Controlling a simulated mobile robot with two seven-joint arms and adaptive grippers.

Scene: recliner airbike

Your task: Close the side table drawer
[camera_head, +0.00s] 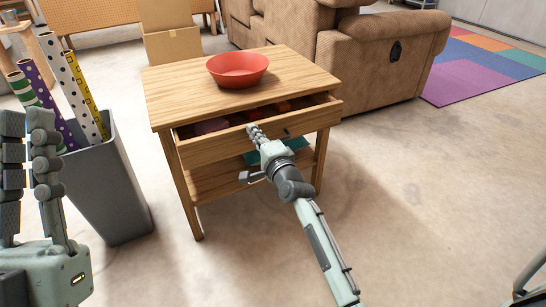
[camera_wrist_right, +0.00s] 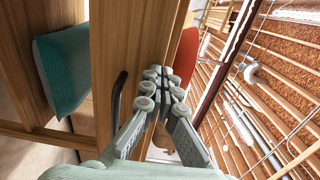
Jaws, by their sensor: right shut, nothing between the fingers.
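The wooden side table (camera_head: 190,100) stands in the middle of the head view. Its drawer (camera_head: 215,150) is partly pulled out, with reddish items visible inside. The drawer's dark handle shows in the right wrist view (camera_wrist_right: 117,100). My right gripper (camera_head: 252,131) is shut and empty at the drawer front, near its top edge; whether it touches is unclear. In the right wrist view its closed fingers (camera_wrist_right: 160,90) lie beside the handle, not around it. My left gripper (camera_head: 27,135) is at the far left, away from the table, its fingers apart and empty.
A red bowl (camera_head: 237,68) stands on the tabletop. A teal item (camera_head: 275,151) lies on the lower shelf. A grey bin (camera_head: 112,190) with wrapping rolls stands left of the table. A brown recliner (camera_head: 375,65) is behind.

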